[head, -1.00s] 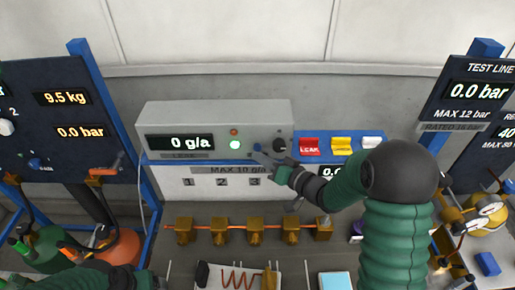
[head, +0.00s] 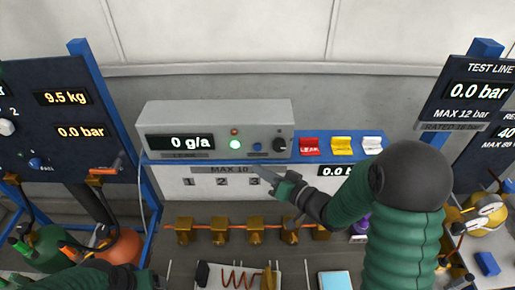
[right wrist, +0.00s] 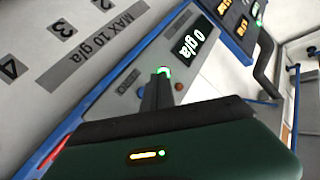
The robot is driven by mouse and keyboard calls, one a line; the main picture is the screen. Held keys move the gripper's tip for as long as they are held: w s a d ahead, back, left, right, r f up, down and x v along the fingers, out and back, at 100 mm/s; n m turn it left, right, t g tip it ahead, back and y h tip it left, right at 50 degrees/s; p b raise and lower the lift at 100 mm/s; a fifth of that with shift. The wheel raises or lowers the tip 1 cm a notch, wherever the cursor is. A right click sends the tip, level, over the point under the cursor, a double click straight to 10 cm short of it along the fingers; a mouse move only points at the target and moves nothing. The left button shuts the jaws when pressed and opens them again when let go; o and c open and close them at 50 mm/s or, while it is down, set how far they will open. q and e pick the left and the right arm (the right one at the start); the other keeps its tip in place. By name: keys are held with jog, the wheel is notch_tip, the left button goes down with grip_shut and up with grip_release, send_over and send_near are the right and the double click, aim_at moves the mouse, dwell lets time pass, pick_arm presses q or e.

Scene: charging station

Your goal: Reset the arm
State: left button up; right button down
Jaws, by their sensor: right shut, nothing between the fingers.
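My right arm comes in from the right in the head view. Its gripper (head: 266,177) is shut and empty, in front of the white panel marked MAX 10 g/a and below the grey leak meter (head: 165,117). The meter reads 0 g/a, with a lit green lamp (head: 235,144), a blue button (head: 257,147) and a black knob (head: 280,145). In the right wrist view the shut fingers (right wrist: 163,75) overlap the lit lamp, with the display (right wrist: 192,40) beyond. My left arm (head: 85,279) shows at the lower left; its gripper cannot be made out.
Red (head: 309,147), yellow (head: 341,146) and white (head: 372,145) switches stand right of the meter. Several brass blocks (head: 219,231) line a rail below. A tray with a copper coil (head: 240,279) lies at the front. Dark gauge boards stand at both sides.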

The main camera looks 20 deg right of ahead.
dwell(0.5)
jog(key=s+d+f+g+h+b, duration=0.3)
jog(key=f+h, duration=0.1)
jog(key=f, duration=0.2)
jog(key=s+d+f+g+h+b, duration=0.2)
jog(key=s+f+g+h+b, duration=0.15)
jog(key=f, duration=0.35)
jog(key=s+a+f+g, duration=0.1)
jog(key=s+f+g, duration=0.1)
jog(key=s, duration=0.5)
jog(key=s+a+f+n+g+b, duration=0.1)
jog(key=s+f+g, duration=0.1)
jog(key=s, duration=0.4)
jog(key=shift+s+a+f+n+g, duration=0.15)
jog(key=shift+s+n+g, duration=0.2)
jog(key=shift+g, duration=0.3)
jog(key=shift+w+h, duration=0.1)
jog(key=shift+h, duration=0.15)
